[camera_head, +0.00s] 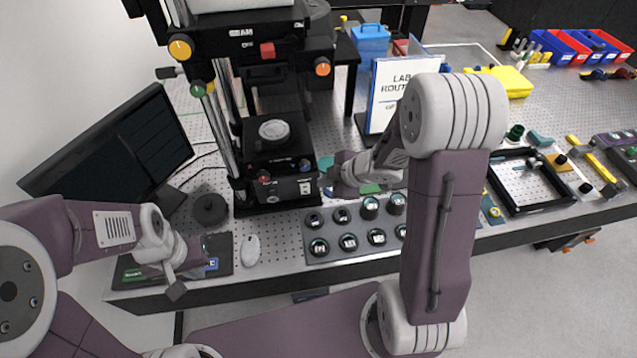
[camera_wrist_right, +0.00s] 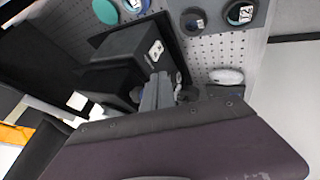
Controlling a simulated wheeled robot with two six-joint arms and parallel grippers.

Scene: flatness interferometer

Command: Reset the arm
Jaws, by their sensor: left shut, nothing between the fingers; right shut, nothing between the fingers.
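My right gripper (camera_head: 326,176) is near the middle, just right of the interferometer's base (camera_head: 280,190). It is small and partly hidden there by my own wrist. In the right wrist view its grey fingers (camera_wrist_right: 156,95) are together and empty, in front of a dark block-like part of the instrument. My right forearm covers part of the table in the head view.
A monitor (camera_head: 110,150) stands at left, a white mouse (camera_head: 250,250) near the front edge. A tray of round lens pieces (camera_head: 330,222) lies in front of the instrument. A lab sign (camera_head: 395,95), a black frame (camera_head: 530,180) and coloured bins (camera_head: 565,45) are to the right.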

